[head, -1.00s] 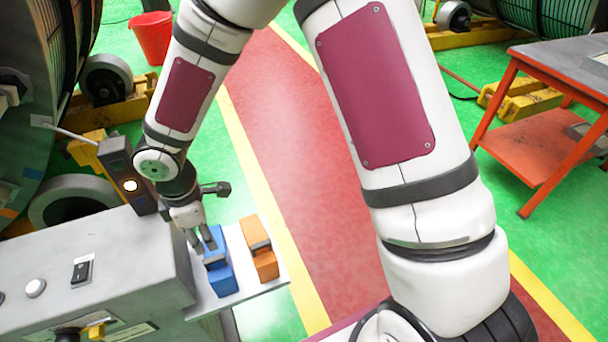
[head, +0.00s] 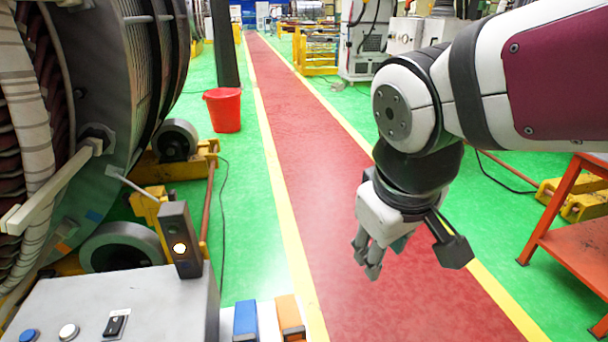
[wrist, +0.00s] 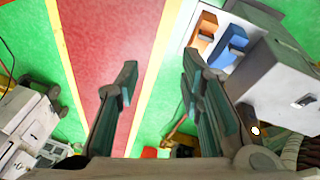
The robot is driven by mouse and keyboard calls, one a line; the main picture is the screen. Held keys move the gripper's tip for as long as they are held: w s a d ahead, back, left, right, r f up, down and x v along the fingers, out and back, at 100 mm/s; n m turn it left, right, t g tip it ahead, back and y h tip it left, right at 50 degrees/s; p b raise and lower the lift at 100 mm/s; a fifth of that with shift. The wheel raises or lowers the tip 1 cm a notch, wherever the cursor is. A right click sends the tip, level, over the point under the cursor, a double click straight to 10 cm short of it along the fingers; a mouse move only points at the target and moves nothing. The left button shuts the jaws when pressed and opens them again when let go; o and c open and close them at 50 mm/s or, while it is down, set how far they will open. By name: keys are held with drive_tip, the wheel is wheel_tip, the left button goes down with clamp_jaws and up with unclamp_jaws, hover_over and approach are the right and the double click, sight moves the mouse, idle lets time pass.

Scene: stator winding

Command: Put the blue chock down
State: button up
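The blue chock (head: 245,318) stands on a pale shelf beside the grey control box, cut off by the bottom edge of the head view. In the wrist view the blue chock (wrist: 229,46) rests on that shelf next to the orange chock (wrist: 205,33). My gripper (head: 367,262) hangs over the red walkway, to the right of the chocks and clear of them. In the wrist view its two fingers (wrist: 158,80) are spread apart with only floor between them.
The grey control box (head: 130,310) carries buttons and a lamp post (head: 180,240). A large stator (head: 85,110) stands at left. A red bucket (head: 223,110) stands on the green floor. An orange-legged table (head: 570,220) is at right. The walkway (head: 320,170) is clear.

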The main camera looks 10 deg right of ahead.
drive_tip(key=s+m, duration=0.1)
drive_tip(key=s+r+m+y, duration=0.1)
drive_tip(key=s, duration=0.1)
drive_tip(key=s+t, duration=0.1)
drive_tip(key=s, duration=0.1)
drive_tip(key=shift+s+d+r+m+y, duration=0.2)
drive_tip(key=shift+r+m+y, duration=0.1)
drive_tip(key=shift+m, duration=0.1)
idle(1.5)
